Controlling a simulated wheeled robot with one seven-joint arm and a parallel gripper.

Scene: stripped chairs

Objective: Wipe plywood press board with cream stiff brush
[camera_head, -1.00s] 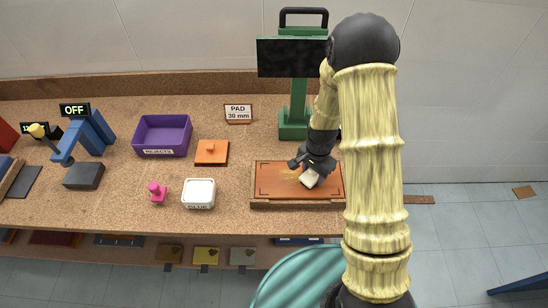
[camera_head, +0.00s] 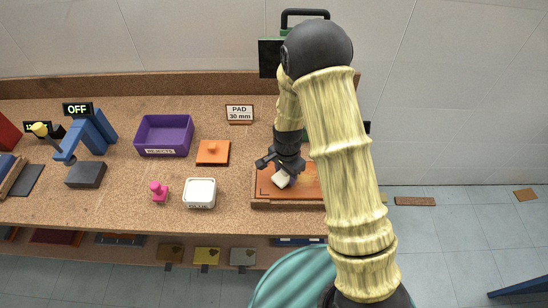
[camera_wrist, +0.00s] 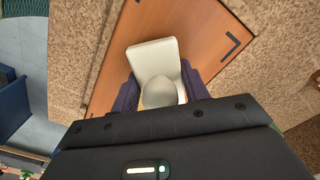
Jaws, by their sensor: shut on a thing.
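The plywood press board (camera_head: 265,190) lies on the workbench as an orange-brown panel with dark corner marks; my arm hides its right part in the head view. In the wrist view the board (camera_wrist: 205,40) shows under and around the brush. My gripper (camera_head: 278,173) is shut on the cream stiff brush (camera_head: 281,180), over the left part of the board. In the wrist view the brush (camera_wrist: 152,60) sits between the two dark fingers of my gripper (camera_wrist: 160,95). I cannot tell whether its bristles touch the board.
A white tub (camera_head: 200,193), a pink knobbed piece (camera_head: 158,192), an orange pad (camera_head: 213,152) and a purple bin (camera_head: 164,135) stand left of the board. A green press (camera_head: 287,50) stands behind my arm. Bare bench lies between the tub and the board.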

